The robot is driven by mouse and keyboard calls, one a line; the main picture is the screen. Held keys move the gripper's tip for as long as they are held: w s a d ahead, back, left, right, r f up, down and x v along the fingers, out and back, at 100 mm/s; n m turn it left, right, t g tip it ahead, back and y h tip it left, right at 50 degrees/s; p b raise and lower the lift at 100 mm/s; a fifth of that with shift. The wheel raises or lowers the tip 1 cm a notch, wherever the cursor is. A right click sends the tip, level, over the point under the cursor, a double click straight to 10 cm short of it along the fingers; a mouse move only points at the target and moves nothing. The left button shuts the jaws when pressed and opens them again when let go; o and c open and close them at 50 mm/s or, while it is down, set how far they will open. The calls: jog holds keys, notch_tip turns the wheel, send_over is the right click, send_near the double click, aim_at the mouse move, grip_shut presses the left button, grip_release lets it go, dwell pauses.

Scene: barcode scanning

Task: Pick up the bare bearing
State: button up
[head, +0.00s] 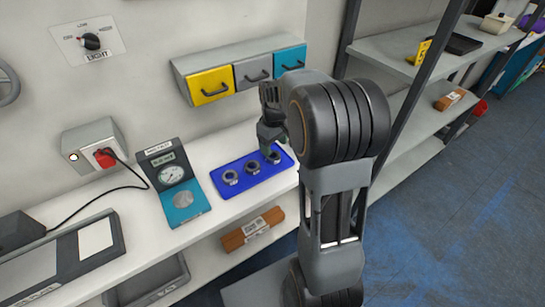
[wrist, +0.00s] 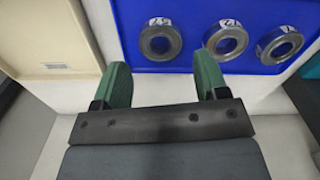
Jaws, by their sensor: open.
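Three ring-shaped bearings sit in a row on a blue tray (head: 226,191), each with a small white tag beside it. In the head view they are a left bearing (head: 231,173), a middle bearing (head: 253,172) and a right bearing (head: 275,161). The wrist view shows three rings too: left (wrist: 147,43), middle (wrist: 212,42) and right (wrist: 265,46), on the tray (wrist: 190,12). I cannot tell which one is bare. My gripper (head: 269,137) is above the tray's right end. In the wrist view my gripper (wrist: 161,76) is open and empty, its green fingers short of the rings.
A gauge box (head: 171,172) with a turquoise base stands left of the tray. Wall drawers (head: 210,88) hang above. A grey box with a red plug (head: 90,147) is further left. A brown box (head: 250,231) lies on the lower shelf. Shelving (head: 420,75) stands right.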

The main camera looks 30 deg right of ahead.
aim_at(274, 156)
jog(key=shift+f, duration=2.55)
jog(key=c, duration=0.7)
jog(key=shift+c, duration=0.3)
jog(key=shift+r, duration=0.15)
